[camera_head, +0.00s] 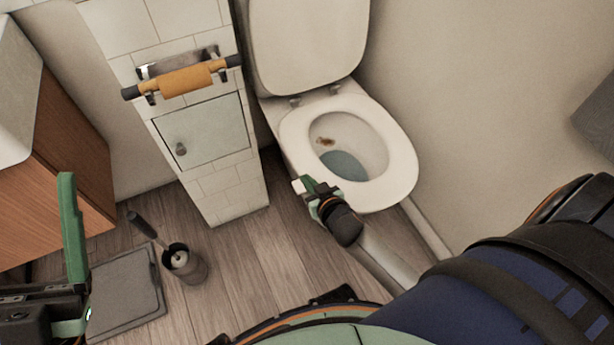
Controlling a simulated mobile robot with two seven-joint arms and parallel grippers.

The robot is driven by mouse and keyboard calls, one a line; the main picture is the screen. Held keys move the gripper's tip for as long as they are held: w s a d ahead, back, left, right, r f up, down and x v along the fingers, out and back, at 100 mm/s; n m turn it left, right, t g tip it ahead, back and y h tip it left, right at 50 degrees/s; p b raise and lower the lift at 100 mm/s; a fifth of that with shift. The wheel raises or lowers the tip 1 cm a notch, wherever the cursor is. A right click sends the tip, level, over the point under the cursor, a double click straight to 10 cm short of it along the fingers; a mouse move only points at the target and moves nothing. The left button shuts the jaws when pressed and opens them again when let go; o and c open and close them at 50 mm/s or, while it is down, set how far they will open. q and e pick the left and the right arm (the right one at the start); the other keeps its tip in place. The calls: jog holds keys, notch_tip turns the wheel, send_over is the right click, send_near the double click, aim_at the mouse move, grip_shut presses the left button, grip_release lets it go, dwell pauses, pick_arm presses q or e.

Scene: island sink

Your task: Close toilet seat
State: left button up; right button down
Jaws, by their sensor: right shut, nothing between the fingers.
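The toilet stands at the upper middle of the head view. Its white seat ring (402,160) lies flat around the open bowl. A white lid-like panel (308,45) stands upright behind the hinges. Water and a brown spot show inside the bowl (345,150). My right gripper (303,186) is shut and empty, at the seat's front left edge. It overlaps the rim in the picture; I cannot tell whether it touches. My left gripper (70,230) is at the far left, over the floor, away from the toilet. Only one green finger shows clearly.
A tiled pillar with a paper roll holder (186,80) and a small door (205,132) stands left of the toilet. A toilet brush in its holder (185,264) and a grey mat or scale (128,295) are on the wooden floor. A wooden cabinet (55,170) is at left.

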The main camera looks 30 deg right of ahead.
pick_arm(q)
jog(key=shift+f+b, duration=0.7)
jog(key=shift+f, duration=0.25)
pick_arm(e)
jog(key=shift+s+f, duration=0.2)
jog(key=shift+f, duration=1.1)
